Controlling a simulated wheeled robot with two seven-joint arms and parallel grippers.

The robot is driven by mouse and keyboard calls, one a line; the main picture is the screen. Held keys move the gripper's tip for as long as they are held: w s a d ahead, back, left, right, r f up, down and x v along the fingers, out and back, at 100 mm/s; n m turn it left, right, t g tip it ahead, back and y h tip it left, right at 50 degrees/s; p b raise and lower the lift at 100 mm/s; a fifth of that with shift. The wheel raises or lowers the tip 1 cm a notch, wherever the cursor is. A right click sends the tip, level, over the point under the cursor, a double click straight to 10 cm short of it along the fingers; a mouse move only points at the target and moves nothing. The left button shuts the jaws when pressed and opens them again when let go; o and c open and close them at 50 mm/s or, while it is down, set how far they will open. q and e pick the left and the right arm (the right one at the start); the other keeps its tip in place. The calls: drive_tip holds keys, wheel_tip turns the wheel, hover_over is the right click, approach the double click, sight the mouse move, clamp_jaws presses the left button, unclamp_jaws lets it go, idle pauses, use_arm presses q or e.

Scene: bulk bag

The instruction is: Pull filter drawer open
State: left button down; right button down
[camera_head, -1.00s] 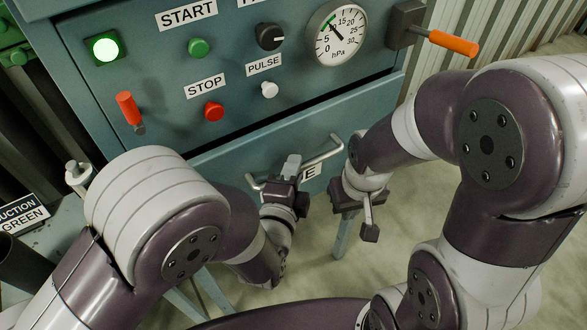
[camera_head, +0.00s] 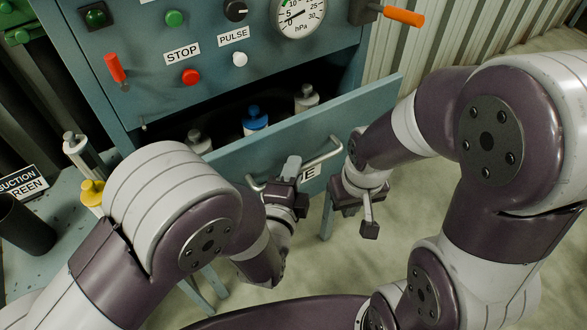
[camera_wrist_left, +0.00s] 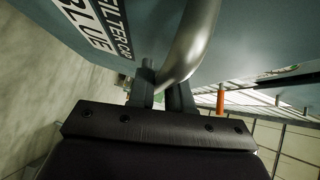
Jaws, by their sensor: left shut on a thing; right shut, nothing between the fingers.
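The filter drawer (camera_head: 370,109) is part-way open at the bottom of the teal cabinet, with bottle-like cartridges inside: a blue one (camera_head: 255,121), a grey one (camera_head: 306,97) and another grey one (camera_head: 198,141). My left gripper (camera_head: 290,172) is shut on the drawer's bar handle (camera_head: 322,153); the handle (camera_wrist_left: 192,45) also passes between the fingers in the left wrist view. A label on the drawer front is partly hidden in the head view; the left wrist view shows "FILTER" and "BLUE" on it (camera_wrist_left: 100,22). My right gripper (camera_head: 369,212) is shut and empty, to the right of the handle.
The cabinet panel has a red STOP button (camera_head: 191,77), a gauge (camera_head: 298,14), an orange-handled lever (camera_head: 403,17) and a red lever (camera_head: 115,68). A side table at left holds a yellow-capped bottle (camera_head: 92,192), a grey-capped bottle (camera_head: 75,143) and a dark cylinder (camera_head: 25,224).

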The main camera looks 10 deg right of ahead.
use_arm(q)
drive_tip(key=shift+w+a, duration=0.1)
drive_tip(key=shift+w, duration=0.15)
drive_tip(key=c, duration=1.1)
unclamp_jaws()
drive_tip(key=shift+w, duration=0.1)
drive_tip(key=shift+c, duration=0.2)
use_arm(e)
drive_tip(key=shift+w+a, duration=0.1)
drive_tip(key=shift+w, duration=0.15)
use_arm(q)
drive_tip(key=v, duration=1.3)
use_arm(e)
drive_tip(key=shift+f, duration=0.15)
